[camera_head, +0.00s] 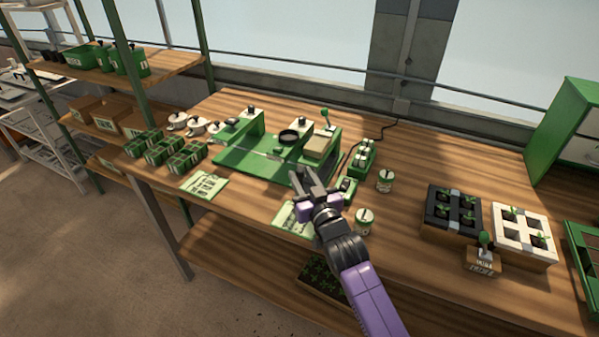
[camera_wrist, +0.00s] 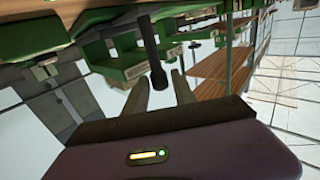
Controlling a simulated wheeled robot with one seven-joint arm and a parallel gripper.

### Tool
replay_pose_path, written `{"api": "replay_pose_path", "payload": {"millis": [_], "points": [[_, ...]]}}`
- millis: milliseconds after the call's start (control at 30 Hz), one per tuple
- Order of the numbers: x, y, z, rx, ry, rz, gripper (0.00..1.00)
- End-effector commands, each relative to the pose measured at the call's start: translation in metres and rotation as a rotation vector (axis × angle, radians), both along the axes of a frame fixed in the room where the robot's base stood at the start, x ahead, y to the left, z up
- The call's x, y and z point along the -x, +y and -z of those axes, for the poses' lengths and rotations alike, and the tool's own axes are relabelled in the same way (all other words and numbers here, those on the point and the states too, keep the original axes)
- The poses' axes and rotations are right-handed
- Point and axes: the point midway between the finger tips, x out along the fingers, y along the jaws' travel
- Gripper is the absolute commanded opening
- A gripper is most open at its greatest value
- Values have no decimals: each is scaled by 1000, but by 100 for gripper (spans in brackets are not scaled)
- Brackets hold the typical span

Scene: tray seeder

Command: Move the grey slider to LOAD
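The green tray seeder (camera_head: 235,163) stands on the wooden bench, with upright green frames, a dark ring and small dark knobs. My gripper (camera_head: 305,172) is at its front right corner, with the fingers pointing toward the seeder. In the wrist view my gripper (camera_wrist: 160,82) has its two grey fingers apart. A dark rod with a thick rounded end (camera_wrist: 158,75) shows between them; I cannot tell whether it is the grey slider or how far it is from the fingers. No LOAD marking is readable. My gripper hides part of the seeder's front right edge.
Right of the seeder are a green switch box (camera_head: 362,157) and two small tins, one (camera_head: 364,221) near my wrist. Printed cards (camera_head: 203,186) lie in front. Black (camera_head: 438,231) and white (camera_head: 507,246) planters stand at right. Green seedling pots (camera_head: 182,163) stand at left.

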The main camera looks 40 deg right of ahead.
Motion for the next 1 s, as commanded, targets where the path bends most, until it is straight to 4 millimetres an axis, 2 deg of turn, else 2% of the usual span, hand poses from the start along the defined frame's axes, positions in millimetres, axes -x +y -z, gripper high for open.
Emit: {"api": "replay_pose_path", "payload": {"millis": [200,467,500,667,1000], "points": [[-16,-7,0,0,-1,0,31],[-17,-8,0,0,0,-1,31],[-17,-8,0,0,0,-1,29],[-17,-7,0,0,0,-1,0],[-17,-8,0,0,-1,-1,0]]}}
